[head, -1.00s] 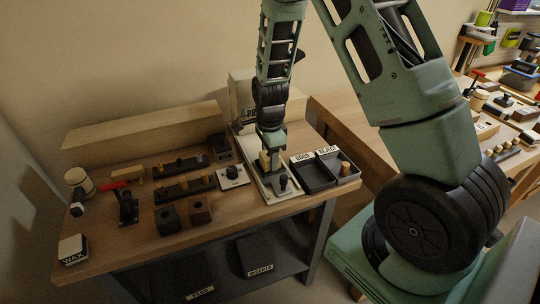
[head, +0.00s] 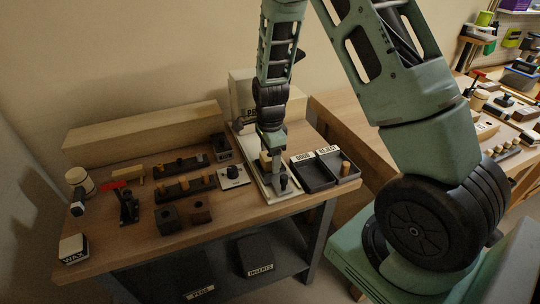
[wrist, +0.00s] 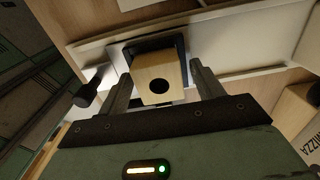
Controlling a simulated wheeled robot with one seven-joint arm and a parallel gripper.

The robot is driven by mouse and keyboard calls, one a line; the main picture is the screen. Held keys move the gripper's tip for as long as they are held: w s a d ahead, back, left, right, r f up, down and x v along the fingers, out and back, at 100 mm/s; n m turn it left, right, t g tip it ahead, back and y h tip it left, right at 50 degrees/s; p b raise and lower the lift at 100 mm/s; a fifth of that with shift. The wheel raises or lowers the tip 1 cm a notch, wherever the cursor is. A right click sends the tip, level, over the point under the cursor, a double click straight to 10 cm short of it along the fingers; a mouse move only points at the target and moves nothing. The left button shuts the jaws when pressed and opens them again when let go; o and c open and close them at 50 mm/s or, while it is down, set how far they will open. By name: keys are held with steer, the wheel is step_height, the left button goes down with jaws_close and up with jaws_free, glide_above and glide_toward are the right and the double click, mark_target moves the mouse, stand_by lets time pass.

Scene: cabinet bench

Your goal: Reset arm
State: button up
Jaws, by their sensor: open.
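My gripper (wrist: 157,92) is open in the wrist view, with its two fingers on either side of a light wooden block (wrist: 160,80) with a dark round hole. I cannot tell whether the fingers touch the block. The block sits in a dark square seat on a white plate (wrist: 238,49). In the head view my gripper (head: 272,165) points down over the white fixture (head: 288,196) at the bench's right part, and the block is mostly hidden behind it. A black knob (head: 284,185) stands on the fixture, close to the gripper.
Left are peg racks (head: 183,188), dark blocks (head: 167,219), a small white box with a knob (head: 233,176) and a WAX box (head: 73,249). A long timber (head: 145,134) lies behind.

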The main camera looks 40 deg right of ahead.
steer(key=shift+s+a+f, duration=0.1)
steer(key=shift+s+f, duration=0.1)
steer(key=shift+s, duration=0.1)
steer(key=shift+w+r+p, duration=0.2)
steer(key=shift+r+p, duration=3.15)
steer(key=shift+r, duration=0.35)
steer(key=shift+f, duration=0.1)
steer(key=s+a+r+n+y, duration=0.1)
steer(key=s+a+r+n, duration=0.2)
steer(key=a+r+n, duration=0.4)
steer(key=s+a+r+n, duration=0.3)
steer(key=a+n, duration=0.2)
steer(key=a, duration=0.4)
steer(key=s+a+r+n, duration=0.3)
steer(key=s+a+n, duration=0.1)
steer(key=s+n, duration=0.4)
steer(key=s+a+r+n, duration=0.4)
steer(key=s+n, duration=0.5)
steer(key=s, duration=0.1)
steer(key=shift+a, duration=0.15)
